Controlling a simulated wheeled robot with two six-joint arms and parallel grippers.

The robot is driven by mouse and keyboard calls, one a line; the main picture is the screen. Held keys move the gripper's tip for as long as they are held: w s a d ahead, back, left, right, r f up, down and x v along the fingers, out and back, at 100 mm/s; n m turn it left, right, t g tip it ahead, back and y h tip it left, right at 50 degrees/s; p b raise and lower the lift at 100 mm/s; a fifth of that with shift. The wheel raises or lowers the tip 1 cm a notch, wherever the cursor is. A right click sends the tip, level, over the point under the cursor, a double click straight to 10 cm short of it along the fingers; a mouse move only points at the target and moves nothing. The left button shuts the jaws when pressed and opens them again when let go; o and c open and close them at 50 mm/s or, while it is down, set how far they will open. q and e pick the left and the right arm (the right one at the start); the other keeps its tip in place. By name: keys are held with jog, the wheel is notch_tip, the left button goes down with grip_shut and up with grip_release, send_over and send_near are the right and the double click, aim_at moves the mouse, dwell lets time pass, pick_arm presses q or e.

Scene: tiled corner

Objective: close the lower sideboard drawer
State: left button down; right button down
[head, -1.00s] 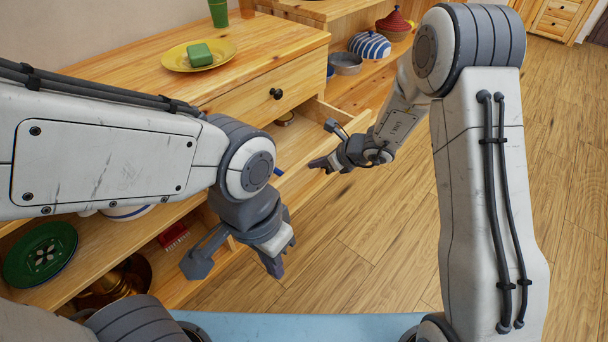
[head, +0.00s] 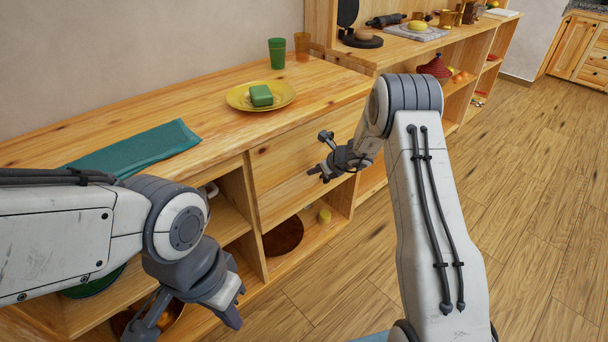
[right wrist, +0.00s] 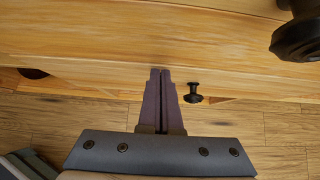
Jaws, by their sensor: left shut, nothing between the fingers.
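The lower sideboard drawer (head: 282,203) sits under the upper drawer (head: 285,153) in the head view. Its front looks about flush with the sideboard, though my right arm covers part of it and a small gap cannot be ruled out. My right gripper (head: 314,172) is in front of the drawers, its fingers shut and empty. In the right wrist view its closed fingertips (right wrist: 160,73) are close to or against the wooden front, left of a small black knob (right wrist: 193,92). My left gripper (head: 234,316) is shut and empty, low in front of the open shelves.
On the sideboard top lie a teal cloth (head: 135,148), a yellow plate (head: 240,97) with a green block (head: 261,95), and a green cup (head: 277,52). Wooden floor (head: 500,220) is free at right.

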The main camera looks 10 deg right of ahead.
jog(key=shift+w+r, duration=0.1)
jog(key=shift+w, duration=0.1)
jog(key=shift+a, duration=0.2)
